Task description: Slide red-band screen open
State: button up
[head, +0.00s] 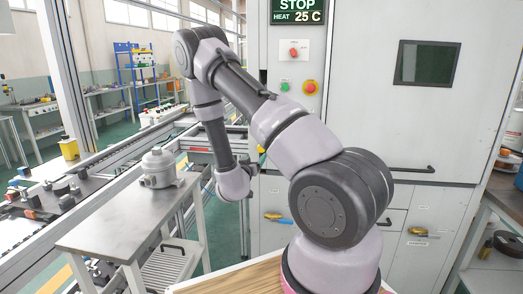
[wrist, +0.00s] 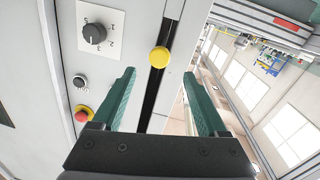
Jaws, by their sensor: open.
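My gripper (wrist: 159,75) is open, with its two green fingers spread apart in the wrist view. A round yellow knob (wrist: 159,57) shows beyond the fingertips, in line with the gap between them, in front of a dark vertical slot (wrist: 155,95) at a pale panel's edge. I see nothing held between the fingers. No screen with a clear red band can be made out. A small red patch (wrist: 286,23) shows on a grey bar at the upper right, but I cannot tell what it belongs to.
A cabinet (head: 431,130) with a dark window (head: 426,63) and a STOP display (head: 297,8) stands at right. A side table (head: 120,215) carries a grey housing (head: 158,168). In the wrist view a selector dial (wrist: 95,33) and red button (wrist: 82,114) lie left.

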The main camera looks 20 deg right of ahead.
jog(key=x, duration=1)
jog(key=shift+w+d, duration=0.15)
jog(key=shift+d, duration=0.05)
grip_shut()
dwell(1.1)
